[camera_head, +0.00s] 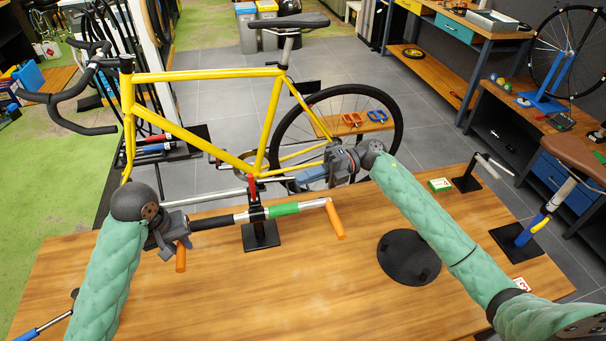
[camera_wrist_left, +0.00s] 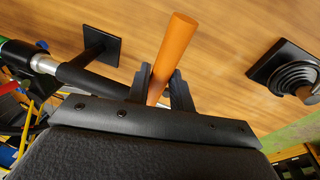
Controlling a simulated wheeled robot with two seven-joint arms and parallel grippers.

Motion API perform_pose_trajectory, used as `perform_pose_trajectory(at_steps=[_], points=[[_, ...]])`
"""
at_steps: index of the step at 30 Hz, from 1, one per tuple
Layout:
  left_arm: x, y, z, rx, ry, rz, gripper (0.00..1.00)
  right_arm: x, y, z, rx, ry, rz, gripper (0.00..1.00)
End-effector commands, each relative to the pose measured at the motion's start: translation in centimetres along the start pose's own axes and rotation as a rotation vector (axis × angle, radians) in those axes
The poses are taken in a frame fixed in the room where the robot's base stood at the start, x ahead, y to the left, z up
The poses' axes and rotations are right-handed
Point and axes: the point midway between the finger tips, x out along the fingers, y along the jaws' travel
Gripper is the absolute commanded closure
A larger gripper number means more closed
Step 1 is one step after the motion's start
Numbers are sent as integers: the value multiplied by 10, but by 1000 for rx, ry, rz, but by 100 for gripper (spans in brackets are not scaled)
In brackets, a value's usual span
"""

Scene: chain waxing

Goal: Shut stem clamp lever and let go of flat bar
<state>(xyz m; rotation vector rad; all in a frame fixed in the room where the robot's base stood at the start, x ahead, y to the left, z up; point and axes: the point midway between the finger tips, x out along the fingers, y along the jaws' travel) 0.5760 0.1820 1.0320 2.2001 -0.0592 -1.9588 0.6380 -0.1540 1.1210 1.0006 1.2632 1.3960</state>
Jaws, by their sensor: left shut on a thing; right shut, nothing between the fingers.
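The flat bar (camera_head: 227,219) lies across the black stem clamp stand (camera_head: 261,236) on the wooden table, with a green section (camera_head: 284,209) and orange pieces at both ends. The clamp lever (camera_head: 253,188), black and red, stands upright above the clamp. My left gripper (camera_head: 178,240) is shut on the left orange end piece (camera_head: 181,257); this piece also shows between the fingers in the left wrist view (camera_wrist_left: 171,60). My right gripper (camera_head: 296,182) is shut and empty, behind the bar and right of the lever, apart from it in the picture. Its fingertips are hard to make out.
The yellow bike (camera_head: 200,76) stands beyond the table. A round black base (camera_head: 408,257) lies on the table at right, with a small green box (camera_head: 440,185) and another black stand (camera_head: 467,183) near the back right. The front middle of the table is clear.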

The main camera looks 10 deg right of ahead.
Motion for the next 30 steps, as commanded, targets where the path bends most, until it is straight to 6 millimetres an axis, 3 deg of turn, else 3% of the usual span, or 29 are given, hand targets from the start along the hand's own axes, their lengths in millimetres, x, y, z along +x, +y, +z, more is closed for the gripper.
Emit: perform_pose_trajectory(at_steps=[12, 21, 30], points=[[0, 6, 2, 8, -2, 13, 100, 74, 1, 1, -1, -1, 3, 100], [0, 6, 2, 8, -2, 13, 100, 94, 0, 25, 1, -2, 2, 100], [0, 7, 2, 8, -2, 13, 100, 98, 0, 29, 1, -1, 1, 100]])
